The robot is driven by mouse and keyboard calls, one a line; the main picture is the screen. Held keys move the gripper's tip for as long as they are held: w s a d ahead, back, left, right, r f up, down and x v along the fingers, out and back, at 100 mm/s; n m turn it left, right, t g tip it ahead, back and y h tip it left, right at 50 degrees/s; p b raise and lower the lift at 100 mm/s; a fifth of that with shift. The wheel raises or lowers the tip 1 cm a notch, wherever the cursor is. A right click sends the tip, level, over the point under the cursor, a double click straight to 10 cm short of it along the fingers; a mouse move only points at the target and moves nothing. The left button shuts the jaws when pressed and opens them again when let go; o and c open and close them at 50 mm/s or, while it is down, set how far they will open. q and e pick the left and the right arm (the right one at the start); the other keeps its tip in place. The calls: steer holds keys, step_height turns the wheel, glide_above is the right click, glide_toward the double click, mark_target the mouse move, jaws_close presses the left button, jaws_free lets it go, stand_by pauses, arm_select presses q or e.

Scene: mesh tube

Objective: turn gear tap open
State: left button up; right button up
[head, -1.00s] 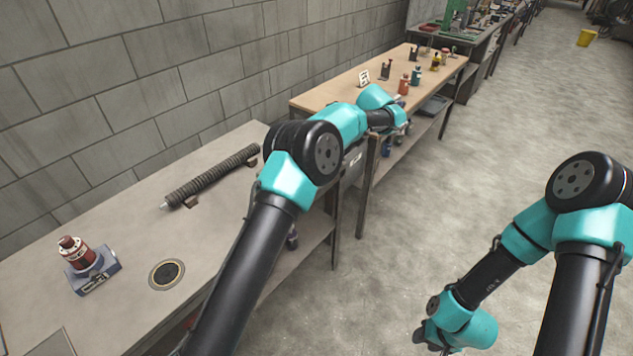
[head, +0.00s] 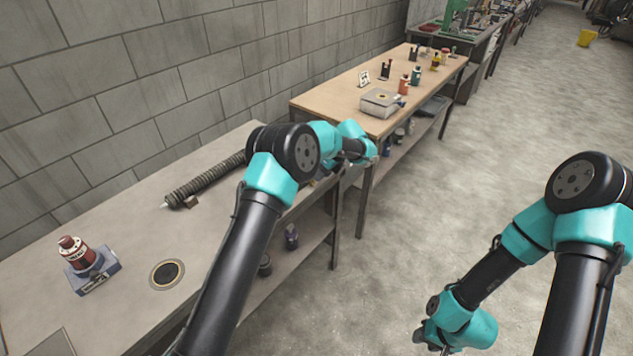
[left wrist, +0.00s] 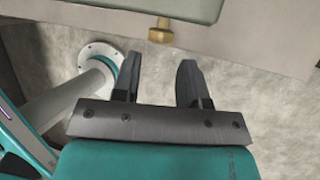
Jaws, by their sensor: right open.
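A small brass knob (left wrist: 160,30), which looks like the tap, sticks out below the edge of a pale grey-green box (left wrist: 130,8) at the top of the left wrist view. My left gripper (left wrist: 159,70) has its two dark fingers apart with nothing between them. The knob appears beyond the fingertips, apart from them. In the head view, the left arm's end is at the workbench edge, with its fingers hard to make out. I cannot pick out the knob there. My right gripper (head: 444,351) hangs low over the floor at the bottom edge, mostly cut off.
A grey box with a round top fitting (head: 381,101) stands on the wooden bench (head: 335,97), near several small bottles. The nearer grey bench (head: 125,235) holds a ribbed tube (head: 207,179) and a red bottle on a blue block (head: 80,255). Open floor lies to the right.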

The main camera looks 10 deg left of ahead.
mark_target(315, 183)
arm_select(q)
steer(key=shift+x, duration=2.25)
steer(key=c, duration=0.6)
